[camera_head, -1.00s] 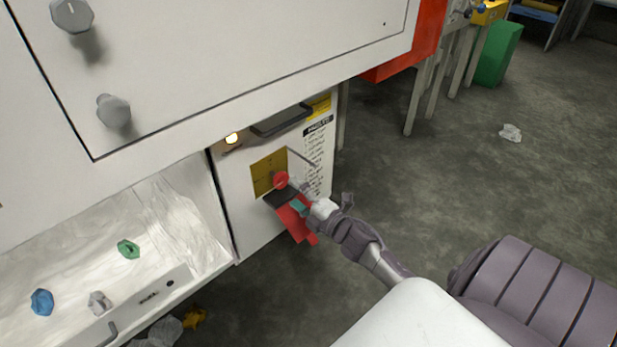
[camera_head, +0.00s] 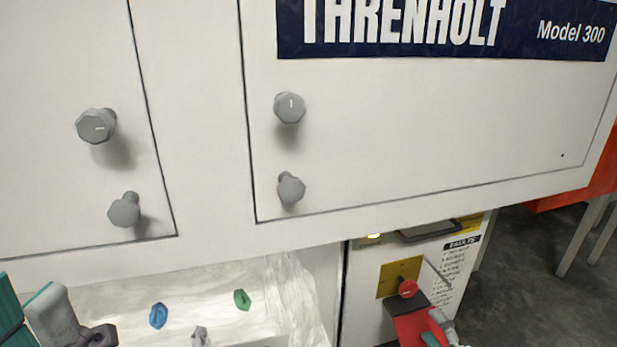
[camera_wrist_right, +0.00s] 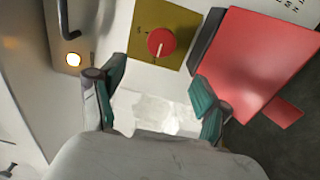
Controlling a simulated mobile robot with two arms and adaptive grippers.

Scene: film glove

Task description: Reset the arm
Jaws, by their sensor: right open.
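My right gripper (camera_wrist_right: 160,85) is open in the right wrist view, with its two teal-padded fingers apart and nothing between them. A red round knob (camera_wrist_right: 161,42) on a yellow plate (camera_wrist_right: 185,22) lies just beyond the fingertips, apart from them. In the head view my right gripper (camera_head: 438,336) shows at the bottom right, in front of a red flap (camera_head: 408,325) below the red knob (camera_head: 407,289). A part of my left gripper (camera_head: 45,315) enters at the bottom left corner; it is cut off, so its opening is unclear.
A large white machine with grey knobs (camera_head: 289,107) fills the upper head view. Below it is a bright bay holding a blue piece (camera_head: 158,315), a green piece (camera_head: 242,299) and a grey piece (camera_head: 200,337). A lit lamp (camera_wrist_right: 73,59) sits beside the yellow plate. Open floor (camera_head: 520,265) lies right.

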